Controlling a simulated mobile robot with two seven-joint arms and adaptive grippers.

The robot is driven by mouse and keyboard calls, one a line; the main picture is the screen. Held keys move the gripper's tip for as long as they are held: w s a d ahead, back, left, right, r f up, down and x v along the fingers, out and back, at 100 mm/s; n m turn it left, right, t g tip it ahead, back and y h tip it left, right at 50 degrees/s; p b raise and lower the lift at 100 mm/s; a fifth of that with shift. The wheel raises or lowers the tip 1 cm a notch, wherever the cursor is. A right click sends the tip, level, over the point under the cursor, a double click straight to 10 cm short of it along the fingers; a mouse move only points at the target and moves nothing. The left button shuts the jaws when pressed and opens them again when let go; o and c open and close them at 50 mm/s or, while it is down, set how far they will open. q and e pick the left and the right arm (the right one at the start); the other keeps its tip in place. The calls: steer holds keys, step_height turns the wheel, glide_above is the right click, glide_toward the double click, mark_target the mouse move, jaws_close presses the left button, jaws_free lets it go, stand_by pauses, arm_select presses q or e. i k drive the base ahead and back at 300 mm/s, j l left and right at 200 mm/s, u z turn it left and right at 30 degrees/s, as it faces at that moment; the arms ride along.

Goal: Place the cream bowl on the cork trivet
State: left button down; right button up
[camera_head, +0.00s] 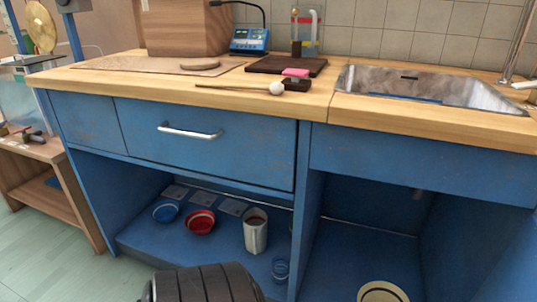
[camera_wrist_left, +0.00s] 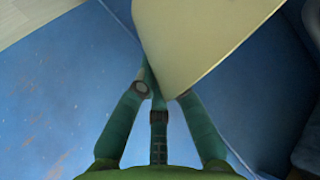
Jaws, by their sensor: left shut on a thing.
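A large pale cream curved surface, the cream bowl (camera_wrist_left: 195,35), fills the top middle of the left wrist view. My left gripper (camera_wrist_left: 158,92), with green fingers, is shut on its edge. The rest of the bowl is cut off by the frame. In the head view a round cream dish with a dark ring (camera_head: 383,292) shows at the bottom edge, in front of the right cabinet opening; I cannot tell whether it is the same bowl. The cork trivet (camera_head: 200,65) is a flat brown disc on the counter at the left. My right gripper is not in view.
A speckled mat (camera_head: 120,64) lies under the trivet, with a wooden box (camera_head: 185,28) behind. A mallet (camera_head: 276,88) and dark board (camera_head: 270,64) lie to its right, then the sink (camera_head: 430,85). Blue (camera_head: 166,212) and red (camera_head: 201,222) bowls and a can (camera_head: 255,231) stand below.

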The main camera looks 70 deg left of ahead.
mark_target(200, 62)
steer(key=l+u, duration=0.15)
steer(key=u, duration=0.25)
steer(key=k+l+u, duration=0.1)
steer(key=u, duration=0.3)
steer(key=l+u, duration=0.1)
steer(key=u, duration=0.3)
